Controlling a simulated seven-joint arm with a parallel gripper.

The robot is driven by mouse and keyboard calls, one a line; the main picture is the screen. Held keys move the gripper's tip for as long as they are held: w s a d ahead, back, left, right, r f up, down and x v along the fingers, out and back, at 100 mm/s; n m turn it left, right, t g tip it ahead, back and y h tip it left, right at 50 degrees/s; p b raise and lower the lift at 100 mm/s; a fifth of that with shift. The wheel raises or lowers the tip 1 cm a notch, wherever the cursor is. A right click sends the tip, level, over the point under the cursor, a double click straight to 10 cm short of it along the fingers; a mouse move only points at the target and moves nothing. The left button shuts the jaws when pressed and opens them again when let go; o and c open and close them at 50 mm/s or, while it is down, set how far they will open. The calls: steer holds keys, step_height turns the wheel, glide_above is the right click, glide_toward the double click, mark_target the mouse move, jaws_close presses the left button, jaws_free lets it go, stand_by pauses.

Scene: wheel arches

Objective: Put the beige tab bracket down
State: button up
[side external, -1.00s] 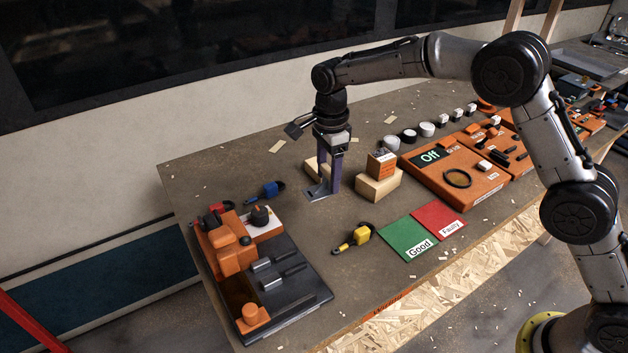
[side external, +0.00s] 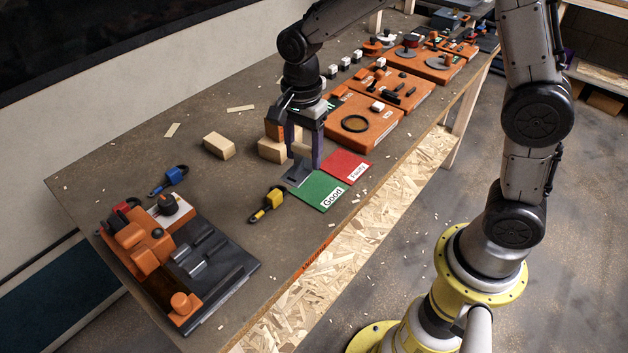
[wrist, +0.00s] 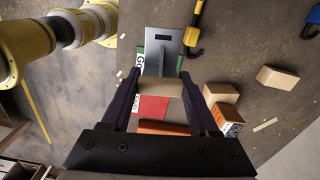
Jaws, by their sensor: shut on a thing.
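My gripper (side external: 305,158) points down, its two dark fingers shut on the tab bracket. In the wrist view, a beige tab (wrist: 160,87) lies between the fingers, and a flat grey plate with a slot (wrist: 164,42) extends beyond it. In the side view the bracket's grey plate (side external: 296,174) shows at the fingertips, beside and partly over the green "Good" mat (side external: 318,193). I cannot tell whether it touches the surface. The red "Faulty" mat (side external: 347,166) lies just right of the fingers; it shows below the tab in the wrist view (wrist: 150,108).
Wooden blocks (side external: 219,146) stand behind, one beside an orange labelled box partly hidden by my gripper. A yellow-and-black tool (side external: 267,204) lies close left of the plate. Orange trays (side external: 362,122) stand to the right, an orange-and-black fixture (side external: 180,260) at front left.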

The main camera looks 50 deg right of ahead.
steer(key=s+d+r, duration=0.1)
steer(key=s+d, duration=0.7)
steer(key=s, duration=0.4)
steer(key=shift+m, duration=0.7)
steer(key=w+f, duration=0.3)
steer(key=w, duration=0.1)
steer(key=w+d+f, duration=0.1)
steer(key=w+f, duration=0.1)
steer(key=w, duration=0.2)
steer(key=w+f, duration=0.3)
steer(key=w, duration=0.2)
steer(key=shift+w+d+f, duration=0.1)
steer(key=shift+d+f, duration=0.2)
steer(key=shift+d, duration=0.05)
steer(key=shift+w+f, duration=0.15)
steer(key=shift+f, duration=1.5)
steer(key=shift+f, duration=0.2)
steer(key=o, duration=1.4)
steer(key=shift+o, duration=0.2)
steer(key=shift+r, duration=0.1)
